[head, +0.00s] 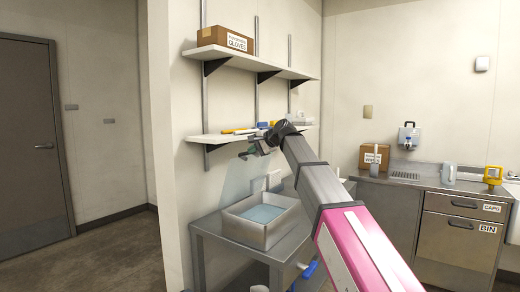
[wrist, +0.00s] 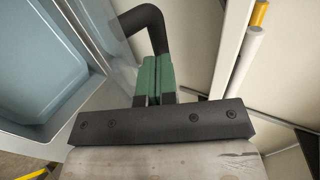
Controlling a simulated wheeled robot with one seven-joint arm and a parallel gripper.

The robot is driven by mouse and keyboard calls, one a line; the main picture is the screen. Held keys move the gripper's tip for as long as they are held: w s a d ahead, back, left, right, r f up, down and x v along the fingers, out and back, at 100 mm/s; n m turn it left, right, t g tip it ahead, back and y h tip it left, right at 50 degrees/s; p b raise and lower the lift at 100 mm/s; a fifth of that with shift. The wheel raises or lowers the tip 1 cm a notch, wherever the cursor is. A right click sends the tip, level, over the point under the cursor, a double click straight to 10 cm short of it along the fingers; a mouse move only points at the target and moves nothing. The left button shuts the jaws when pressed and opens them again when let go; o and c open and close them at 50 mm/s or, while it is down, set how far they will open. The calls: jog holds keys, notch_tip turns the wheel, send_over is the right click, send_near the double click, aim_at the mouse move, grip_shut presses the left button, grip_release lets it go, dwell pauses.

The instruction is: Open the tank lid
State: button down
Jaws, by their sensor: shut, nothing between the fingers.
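The tank (head: 290,213) is a grey open-topped box with pale blue liquid on a steel table; its rim and blue inside also fill the left of the wrist view (wrist: 38,60). A clear panel, seemingly the lid (wrist: 100,30), stands steeply raised at the tank's edge in the wrist view. A thick black bent bar (wrist: 145,18), which looks like its handle, passes just beyond my fingertips. My gripper (head: 249,153) is above and behind the tank, below the lower shelf. Its green fingers (wrist: 153,75) are shut and empty, close to the bar; I cannot tell whether they touch it.
The lower shelf (head: 220,137), with yellow and blue items, is right above my gripper. A higher shelf (head: 240,62) holds a gloves box (head: 225,39). A steel counter (head: 420,182) with a brown box (head: 374,157) stands at right. The floor at left is clear.

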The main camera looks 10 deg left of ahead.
jog(key=shift+w+a, duration=0.15)
jog(key=shift+a, duration=0.1)
jog(key=shift+a, duration=0.1)
jog(key=a, duration=0.1)
jog(key=w+a, duration=0.1)
jog(key=a, duration=0.1)
jog(key=w+a, duration=0.1)
jog(key=shift+a+r, duration=0.3)
jog(key=shift+a, duration=0.1)
jog(key=shift+d, duration=0.1)
